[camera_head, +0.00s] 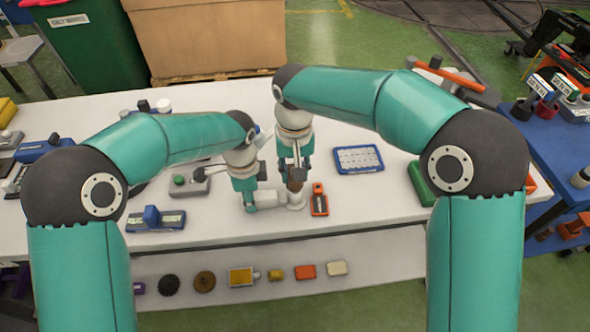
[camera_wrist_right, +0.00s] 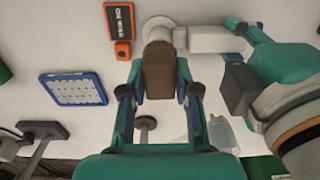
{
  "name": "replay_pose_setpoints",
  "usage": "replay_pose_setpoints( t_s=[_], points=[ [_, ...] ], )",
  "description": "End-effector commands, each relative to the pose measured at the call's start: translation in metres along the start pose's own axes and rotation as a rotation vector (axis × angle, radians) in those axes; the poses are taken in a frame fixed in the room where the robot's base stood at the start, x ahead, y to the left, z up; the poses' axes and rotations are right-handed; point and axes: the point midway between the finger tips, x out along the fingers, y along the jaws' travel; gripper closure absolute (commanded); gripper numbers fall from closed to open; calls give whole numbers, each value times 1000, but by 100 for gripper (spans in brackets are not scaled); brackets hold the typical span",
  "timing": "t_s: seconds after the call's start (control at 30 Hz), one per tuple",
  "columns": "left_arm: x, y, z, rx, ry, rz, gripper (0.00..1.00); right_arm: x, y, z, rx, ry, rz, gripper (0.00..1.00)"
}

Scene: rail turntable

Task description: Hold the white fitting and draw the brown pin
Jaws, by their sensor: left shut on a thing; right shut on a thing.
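The white fitting (camera_head: 268,199) is on the white table in front of me, with a side branch to the left and a round upright part. It also shows at the top of the right wrist view (camera_wrist_right: 205,40). My left gripper (camera_head: 250,205) is shut on the fitting's side branch. The brown pin (camera_head: 295,184) is over the round part, and it shows large in the right wrist view (camera_wrist_right: 158,72). My right gripper (camera_head: 294,171) is shut on the pin from above. I cannot tell how deep the pin sits in the fitting.
An orange device (camera_head: 319,200) stands close to the right of the fitting. A blue-framed tray (camera_head: 358,159) lies farther right. A grey box with a green button (camera_head: 187,182) and a blue device (camera_head: 155,219) are at left. Several small parts lie on the lower shelf (camera_head: 300,285).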

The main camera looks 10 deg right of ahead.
Motion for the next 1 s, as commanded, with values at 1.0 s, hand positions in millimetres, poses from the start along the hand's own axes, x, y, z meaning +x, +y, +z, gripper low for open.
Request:
replay_pose_setpoints(
  t_s=[1.0],
  points=[
    [0,0,0,0,0,0,100,-43,0,0,0,2,-2,100]
  ],
)
